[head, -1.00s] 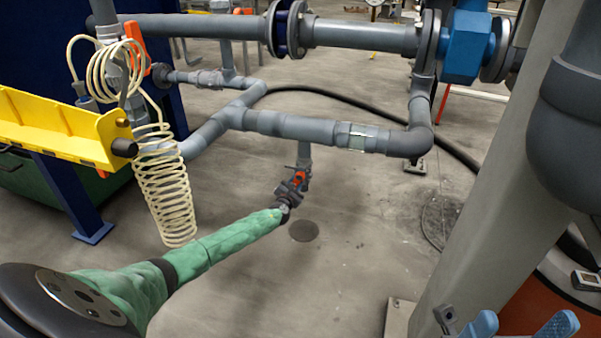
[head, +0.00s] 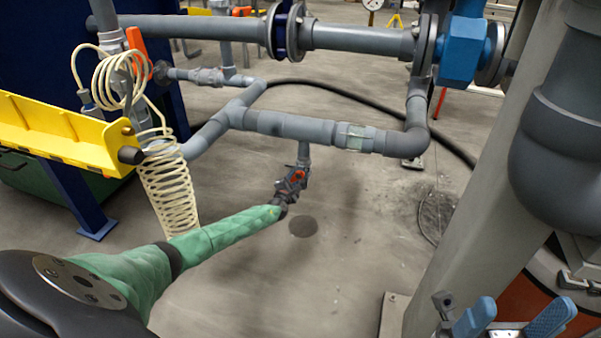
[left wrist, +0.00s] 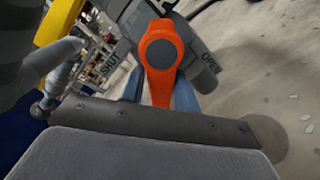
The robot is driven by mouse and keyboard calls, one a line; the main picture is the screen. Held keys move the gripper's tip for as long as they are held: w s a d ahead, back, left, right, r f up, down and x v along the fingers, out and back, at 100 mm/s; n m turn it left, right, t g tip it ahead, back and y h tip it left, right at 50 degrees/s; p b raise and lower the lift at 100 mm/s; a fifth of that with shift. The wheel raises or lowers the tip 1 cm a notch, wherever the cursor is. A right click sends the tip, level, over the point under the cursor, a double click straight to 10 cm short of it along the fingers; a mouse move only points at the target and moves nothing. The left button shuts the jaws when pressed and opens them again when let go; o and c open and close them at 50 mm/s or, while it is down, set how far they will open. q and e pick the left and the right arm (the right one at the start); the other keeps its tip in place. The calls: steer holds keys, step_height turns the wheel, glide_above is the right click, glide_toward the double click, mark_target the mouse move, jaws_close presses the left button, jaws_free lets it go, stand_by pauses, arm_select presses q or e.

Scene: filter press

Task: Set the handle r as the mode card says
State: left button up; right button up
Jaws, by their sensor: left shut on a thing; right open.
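An orange lever handle (head: 298,174) is on a small grey valve on the short pipe hanging below the horizontal grey pipe. My left gripper (head: 291,184), at the end of the green-sleeved arm, is at this handle and shut on it. In the left wrist view the orange handle (left wrist: 160,62) runs from its round hub down between the blue fingers. The grey valve body shows the words SHUT on the left and OPEN on the right. My right gripper (head: 513,322) is open and empty at the bottom right. I cannot make out a mode card.
Another orange handle (head: 138,50) is on the upper left pipe, beside a coiled cream hose (head: 165,180). A yellow beam (head: 60,130) stands at the left. A thick grey post (head: 480,190) separates my two grippers. The floor below the valve is clear.

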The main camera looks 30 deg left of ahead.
arm_select(q)
steer(key=shift+w+a+r+m+p, duration=0.2)
steer(key=shift+a+r+m+p, duration=0.4)
steer(key=shift+a+r, duration=0.4)
steer(key=shift+a+r+m+p, duration=0.1)
steer(key=shift+a+m+p, duration=0.05)
steer(key=shift+m+p, duration=0.75)
jaws_close()
steer(key=shift+s+d+r+m+p, duration=0.1)
steer(key=shift+d+m+p, duration=0.1)
steer(key=shift+m+p, duration=0.55)
steer(key=shift+d+r+m+p, duration=0.15)
steer(key=shift+m+p, duration=0.6)
steer(key=shift+p, duration=0.35)
steer(key=shift+s+d+m+p, duration=0.15)
steer(key=shift+m+p, duration=0.2)
steer(key=shift+m, duration=0.25)
steer(key=shift+f, duration=0.2)
